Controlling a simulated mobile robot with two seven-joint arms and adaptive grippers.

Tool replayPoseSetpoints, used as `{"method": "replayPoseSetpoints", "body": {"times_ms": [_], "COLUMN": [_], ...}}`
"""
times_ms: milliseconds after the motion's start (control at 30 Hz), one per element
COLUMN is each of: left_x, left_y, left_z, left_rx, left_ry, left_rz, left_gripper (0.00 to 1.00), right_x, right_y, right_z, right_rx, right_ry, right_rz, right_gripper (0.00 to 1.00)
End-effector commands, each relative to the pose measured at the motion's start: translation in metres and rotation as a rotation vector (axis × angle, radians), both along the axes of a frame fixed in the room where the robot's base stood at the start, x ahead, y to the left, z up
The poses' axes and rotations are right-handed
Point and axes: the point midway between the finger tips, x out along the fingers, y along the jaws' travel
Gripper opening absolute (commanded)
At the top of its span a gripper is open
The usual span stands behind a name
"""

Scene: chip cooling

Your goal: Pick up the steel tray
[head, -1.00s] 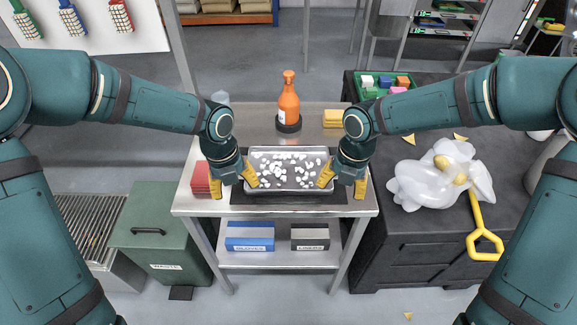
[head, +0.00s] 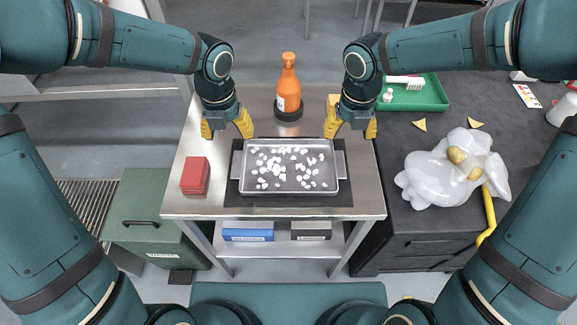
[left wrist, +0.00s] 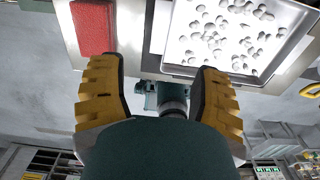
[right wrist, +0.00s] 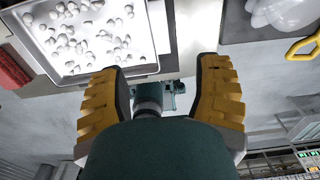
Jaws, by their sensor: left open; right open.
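The steel tray (head: 337,190) is a shallow grey pan with several small white pieces lying in it. It sits on the cart, with a side handle at its left end (head: 236,166) and one at its right end (head: 342,164). My left gripper (head: 226,132) is open and empty by the tray's far left corner, apart from it. My right gripper (head: 352,132) is open and empty by the far right corner, also apart. The tray's rim shows in the left wrist view (left wrist: 225,76) and the right wrist view (right wrist: 80,70), outside both pairs of fingers.
A dark mat (head: 290,200) lies under the tray on the steel cart (head: 195,205). A red block (head: 195,175) sits left of the tray. An orange bottle (head: 289,85) stands behind it. A dark cabinet right of the cart bears a white bag (head: 440,175) and a green tray (head: 430,93).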

Motion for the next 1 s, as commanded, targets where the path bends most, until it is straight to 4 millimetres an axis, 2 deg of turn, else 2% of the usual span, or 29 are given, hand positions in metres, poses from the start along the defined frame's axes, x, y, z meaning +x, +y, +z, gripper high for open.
{"method": "replayPoseSetpoints", "body": {"times_ms": [167,600,800,1000], "left_x": [-0.001,-0.001,0.000,0.000], "left_y": [0.000,0.000,-0.001,0.000], "left_z": [-0.024,-0.102,-0.125,-0.133], "left_rx": [0.000,0.001,0.000,0.000], "left_ry": [0.005,0.004,0.001,0.000], "left_rz": [0.000,-0.001,-0.001,0.001], "left_gripper": [0.64,0.64,0.64,0.64], "right_x": [-0.001,-0.001,0.000,0.000], "right_y": [0.001,0.000,0.000,0.000], "right_z": [-0.024,-0.102,-0.125,-0.133], "right_rx": [0.000,-0.001,0.000,0.000], "right_ry": [0.006,0.005,0.002,0.001], "right_rz": [0.002,0.001,0.000,0.001], "right_gripper": [0.64,0.64,0.64,0.64]}}
